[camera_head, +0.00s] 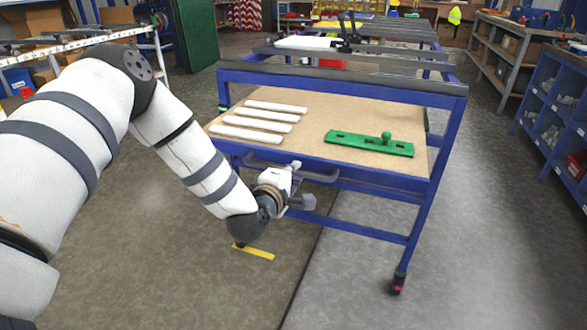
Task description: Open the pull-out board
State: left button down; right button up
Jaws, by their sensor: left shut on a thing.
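The pull-out board (310,134) is a brown panel in a blue wheeled frame (448,128). It juts out toward me from under the frame's top bar. A grey handle (318,177) runs along its front edge. My left gripper (300,190) is at the left part of this handle, shut on it; the fingers are small and partly hidden by the wrist. White strips (262,115) lie side by side on the left of the board. A green plate with a knob (368,144) lies on the right. My right gripper is not in view.
Grey bars cross the top of the frame behind the board. A caster (398,283) stands at the front right leg. Blue bin shelves (555,95) are at the right. The floor in front is clear apart from a yellow strip (254,252).

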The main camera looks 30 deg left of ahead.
pick_arm(q)
jog(key=shift+s, duration=0.3)
jog(key=c, duration=1.7)
grip_release()
jog(key=shift+o, duration=0.2)
jog(key=v, duration=1.2)
